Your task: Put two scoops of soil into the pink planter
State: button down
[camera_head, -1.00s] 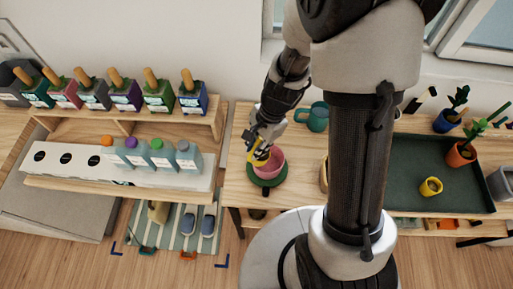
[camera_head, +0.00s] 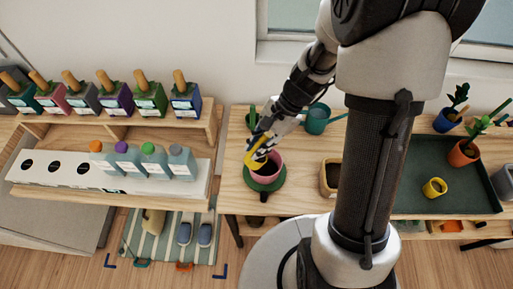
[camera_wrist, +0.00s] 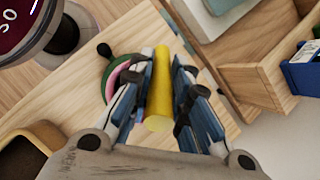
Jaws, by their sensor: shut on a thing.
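The pink planter (camera_head: 278,160) stands on a green saucer (camera_head: 265,186) on the wooden table, with something dark inside it. My gripper (camera_head: 262,143) is over the planter's back left side, shut on a yellow tool (camera_head: 256,158), which looks like the scoop. In the wrist view the yellow tool (camera_wrist: 158,85) lies between my fingers (camera_wrist: 165,115). The planter (camera_wrist: 116,80) is partly hidden behind them there. The scoop's far end and any load in it cannot be made out. A tan box (camera_head: 324,189) with dark soil stands to the right, partly behind my arm.
A teal watering can (camera_head: 316,120) stands at the back. A dark green tray (camera_head: 409,204) at the right holds a small yellow pot (camera_head: 434,188) and an orange potted plant (camera_head: 463,155). A shelf with bottles (camera_head: 182,163) stands at the left.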

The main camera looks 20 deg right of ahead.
jog(key=shift+w+d+f+g+y+b, duration=0.15)
jog(key=shift+d+y+b, duration=0.25)
jog(key=shift+y, duration=0.3)
jog(key=shift+w+d+f+g+y+b, duration=0.1)
jog(key=shift+d+g+y+b, duration=0.1)
jog(key=shift+d+y, duration=0.4)
jog(key=shift+w+d+f+g+y+b, duration=0.1)
jog(key=shift+d+f+g+y+b, duration=0.25)
jog(key=shift+y, duration=0.6)
jog(key=shift+w+d+f+y+b, duration=0.1)
jog(key=shift+d+y+b, duration=0.1)
jog(key=shift+d+y, duration=0.6)
jog(key=shift+w+d+f+g+y+b, duration=0.15)
jog(key=shift+d+g+y+b, duration=0.1)
jog(key=shift+y, duration=0.9)
jog(key=shift+s, duration=0.1)
